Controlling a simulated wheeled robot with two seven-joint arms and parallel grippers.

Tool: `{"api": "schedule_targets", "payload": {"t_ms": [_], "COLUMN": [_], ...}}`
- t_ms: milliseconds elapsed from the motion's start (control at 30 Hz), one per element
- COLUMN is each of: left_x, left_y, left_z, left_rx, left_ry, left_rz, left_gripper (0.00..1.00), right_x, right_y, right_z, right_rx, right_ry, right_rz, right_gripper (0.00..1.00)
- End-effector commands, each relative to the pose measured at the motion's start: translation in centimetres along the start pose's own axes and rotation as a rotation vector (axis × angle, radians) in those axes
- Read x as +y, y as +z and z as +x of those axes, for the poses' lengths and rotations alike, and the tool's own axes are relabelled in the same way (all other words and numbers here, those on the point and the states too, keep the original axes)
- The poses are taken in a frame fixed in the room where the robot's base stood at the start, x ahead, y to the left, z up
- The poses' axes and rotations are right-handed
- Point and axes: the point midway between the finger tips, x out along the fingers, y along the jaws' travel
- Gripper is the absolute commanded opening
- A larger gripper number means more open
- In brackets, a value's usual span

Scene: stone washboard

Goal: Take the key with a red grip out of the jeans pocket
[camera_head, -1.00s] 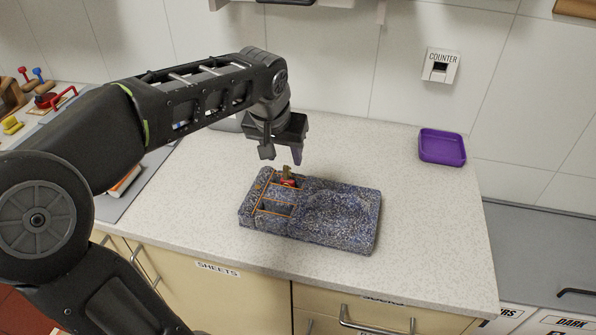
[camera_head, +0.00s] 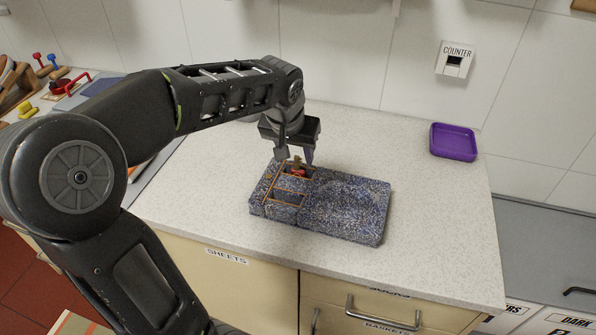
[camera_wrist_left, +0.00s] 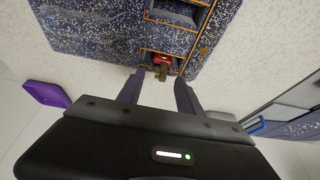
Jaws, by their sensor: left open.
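The key with a red grip (camera_head: 298,172) stands in the back compartment of a blue speckled, stone-like block with orange edging (camera_head: 345,205). A brass-coloured part sticks up out of the compartment. The key's lower part is hidden. No cloth jeans show; the orange-edged compartments are in the block's left end. My left gripper (camera_head: 295,156) is open just above the key. In the left wrist view the key (camera_wrist_left: 163,60) lies ahead between the two spread fingertips (camera_wrist_left: 158,84), with nothing held. My right gripper is not in view.
A purple tray (camera_head: 453,141) stands at the back right of the pale counter (camera_head: 420,240). A front compartment (camera_head: 286,199) of the block looks empty. The tiled wall is behind. Tools and a red-handled item (camera_head: 70,84) are at the far left. Counter right of the block is clear.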

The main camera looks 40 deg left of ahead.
Motion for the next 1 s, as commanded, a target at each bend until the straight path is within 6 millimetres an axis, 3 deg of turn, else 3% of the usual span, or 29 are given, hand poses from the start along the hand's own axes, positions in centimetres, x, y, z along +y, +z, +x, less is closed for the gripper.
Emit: {"api": "schedule_targets", "payload": {"t_ms": [300, 900, 1000], "left_x": [-0.1, -0.1, -0.1], "left_y": [0.0, 0.0, 0.0], "left_z": [3.8, 3.9, 3.9], "left_rx": [-0.002, -0.001, -0.001], "left_ry": [0.0, 0.0, 0.0], "left_rz": [0.0, 0.0, 0.0], "left_gripper": [0.43, 0.43, 0.35], "right_x": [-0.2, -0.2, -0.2], "right_y": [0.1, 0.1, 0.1], "right_z": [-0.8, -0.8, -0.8], "right_rx": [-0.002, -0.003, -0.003], "right_ry": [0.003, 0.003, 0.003], "right_rz": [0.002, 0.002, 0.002], "right_gripper": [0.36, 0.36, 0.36]}}
